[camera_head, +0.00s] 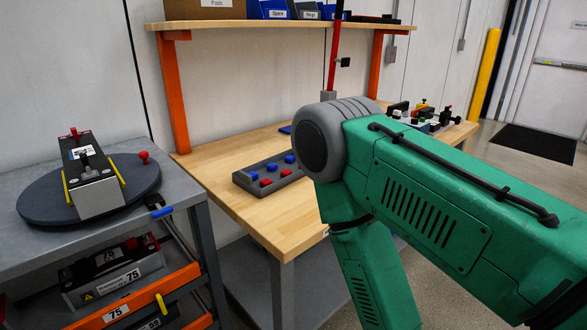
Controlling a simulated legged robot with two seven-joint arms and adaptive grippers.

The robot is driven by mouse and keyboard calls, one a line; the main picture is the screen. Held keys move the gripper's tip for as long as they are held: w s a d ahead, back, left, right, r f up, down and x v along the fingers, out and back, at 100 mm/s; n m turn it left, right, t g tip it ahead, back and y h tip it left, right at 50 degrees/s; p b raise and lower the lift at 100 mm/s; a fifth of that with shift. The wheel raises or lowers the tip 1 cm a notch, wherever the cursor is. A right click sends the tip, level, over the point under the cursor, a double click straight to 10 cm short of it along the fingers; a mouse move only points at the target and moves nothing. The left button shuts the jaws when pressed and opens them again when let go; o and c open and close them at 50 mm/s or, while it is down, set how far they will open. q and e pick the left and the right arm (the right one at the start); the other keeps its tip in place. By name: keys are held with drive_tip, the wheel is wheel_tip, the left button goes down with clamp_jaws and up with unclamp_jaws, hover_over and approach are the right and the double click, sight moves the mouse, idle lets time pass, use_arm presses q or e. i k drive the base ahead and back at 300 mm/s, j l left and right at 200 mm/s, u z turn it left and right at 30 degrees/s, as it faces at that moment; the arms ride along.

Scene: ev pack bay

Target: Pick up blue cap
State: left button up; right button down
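A dark grey tray (243,184) lies on the wooden workbench (270,215) in the middle of the view. Its back row shows blue caps, one at the left (253,177), one in the middle (271,167) and one at the right (290,159). Red caps (266,182) sit in the front row. My green right arm comes in from the right, bends at a grey joint and runs down out of the picture. It covers the bench just right of the tray and may hide part of it. Neither of my grippers is in view.
A grey cart (193,187) at the left carries a dark turntable (42,205) with a battery module (97,195). An orange-posted shelf (230,25) with blue bins stands over the bench. Several tools (421,115) lie at the bench's far end. The bench's front left is clear.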

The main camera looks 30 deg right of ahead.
sight(255, 175)
drive_tip(key=z, duration=0.85)
